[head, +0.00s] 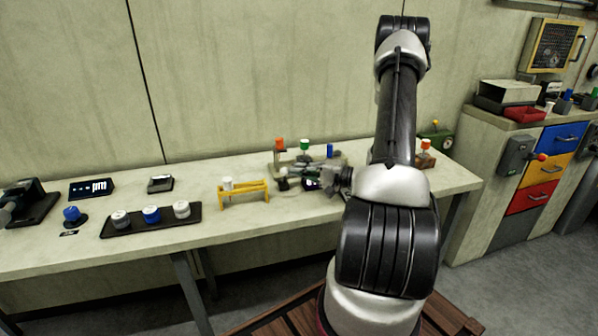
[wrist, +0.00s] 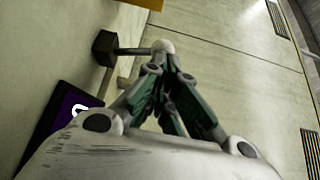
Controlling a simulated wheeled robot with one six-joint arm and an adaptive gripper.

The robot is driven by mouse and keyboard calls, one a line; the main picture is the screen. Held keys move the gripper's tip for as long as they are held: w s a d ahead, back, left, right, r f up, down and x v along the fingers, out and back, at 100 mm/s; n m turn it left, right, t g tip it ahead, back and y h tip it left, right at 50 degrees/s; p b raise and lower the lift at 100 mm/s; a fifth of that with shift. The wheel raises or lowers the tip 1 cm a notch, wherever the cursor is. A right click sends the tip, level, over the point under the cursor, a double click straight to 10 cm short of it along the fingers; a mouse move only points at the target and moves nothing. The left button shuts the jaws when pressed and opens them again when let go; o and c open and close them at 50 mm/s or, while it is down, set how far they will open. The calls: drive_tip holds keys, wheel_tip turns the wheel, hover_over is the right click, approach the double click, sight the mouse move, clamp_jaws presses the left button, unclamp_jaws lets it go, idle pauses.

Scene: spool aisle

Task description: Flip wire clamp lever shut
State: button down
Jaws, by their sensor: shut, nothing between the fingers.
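The clamp lever shows in the wrist view as a grey rod (wrist: 131,51) reaching from a black block (wrist: 103,47) to a pale ball knob (wrist: 163,46). In the head view the knob and dark block (head: 283,183) look small on the bench, left of my gripper. My gripper (head: 293,172) is low over the bench and pointing left. In the wrist view its fingers (wrist: 163,66) are shut and empty, their tips right at the ball knob. I cannot tell whether they touch it. The wire is not clearly visible.
A dark panel with a purple screen (wrist: 62,118) lies beside the gripper. A yellow stand (head: 243,192) is to the left, and a rack with coloured spools (head: 304,146) is behind. A black tray (head: 152,222) holds several spools farther left. The bench front is clear.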

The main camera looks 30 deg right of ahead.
drive_tip(key=shift+w+d+r+m+g+h, duration=0.1)
drive_tip(key=shift+w+r+m+g+h, duration=0.1)
drive_tip(key=shift+w+m+g, duration=0.25)
drive_tip(key=shift+w+d+r+m+g+h, duration=0.15)
drive_tip(key=shift+w+m+g+h, duration=0.15)
drive_tip(key=shift+m, duration=0.25)
drive_tip(key=w+m+g, duration=0.2)
drive_tip(key=shift+w+d+f+m, duration=0.1)
drive_tip(key=shift+w+d+m, duration=0.1)
drive_tip(key=shift+d+m, duration=0.15)
drive_tip(key=shift+a+r, duration=0.1)
drive_tip(key=shift+r, duration=0.75)
drive_tip(key=r+v, duration=0.1)
drive_tip(key=v, duration=1.3)
drive_tip(key=shift+w, duration=0.3)
